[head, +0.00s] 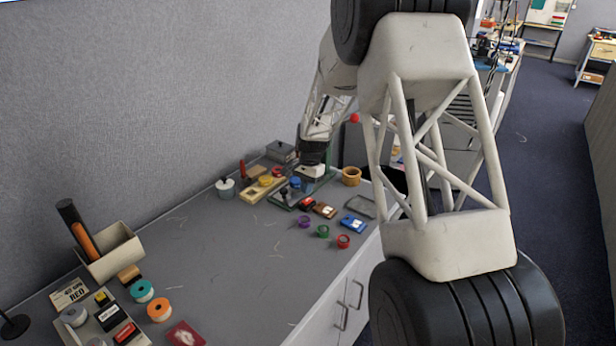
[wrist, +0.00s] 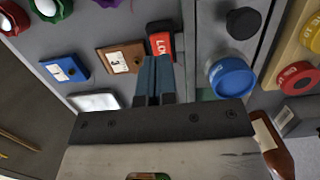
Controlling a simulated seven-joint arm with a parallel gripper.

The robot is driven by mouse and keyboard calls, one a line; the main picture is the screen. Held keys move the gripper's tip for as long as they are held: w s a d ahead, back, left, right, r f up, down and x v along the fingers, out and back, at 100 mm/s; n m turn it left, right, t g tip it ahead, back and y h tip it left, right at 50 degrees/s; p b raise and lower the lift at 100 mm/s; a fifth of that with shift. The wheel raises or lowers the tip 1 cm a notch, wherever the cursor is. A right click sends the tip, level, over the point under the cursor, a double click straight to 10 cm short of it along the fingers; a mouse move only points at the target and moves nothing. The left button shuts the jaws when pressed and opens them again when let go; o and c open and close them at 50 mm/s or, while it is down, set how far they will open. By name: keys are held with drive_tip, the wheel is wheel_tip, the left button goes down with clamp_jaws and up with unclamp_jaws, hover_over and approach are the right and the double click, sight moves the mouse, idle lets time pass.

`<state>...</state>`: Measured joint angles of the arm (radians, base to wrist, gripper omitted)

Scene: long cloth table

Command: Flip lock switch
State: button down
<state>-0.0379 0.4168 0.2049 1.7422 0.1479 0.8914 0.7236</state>
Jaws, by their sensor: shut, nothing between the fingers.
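The lock switch (wrist: 160,44) is a small red and black block with partly hidden white "LO" lettering in the wrist view. In the head view it appears as a small red and black piece (head: 307,204) on the table, just in front of my gripper. My gripper (wrist: 157,60) is shut and empty; its blue-grey fingers are together and their tips overlap the lower edge of the switch. I cannot tell whether they touch it. In the head view my gripper (head: 312,172) points down among the devices, its fingertips hard to make out.
Beside the switch are a brown block (wrist: 122,60), a blue block (wrist: 65,66) and a blue round knob (wrist: 232,78). A black knob (wrist: 243,22) and a red button (wrist: 297,78) lie to the right. The table middle (head: 215,245) is clear.

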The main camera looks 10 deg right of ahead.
sight(305, 202)
drive_tip(key=shift+s+a+f, duration=0.1)
drive_tip(key=shift+f, duration=0.75)
drive_tip(key=shift+s+a+f, duration=0.1)
drive_tip(key=shift+f, duration=0.7)
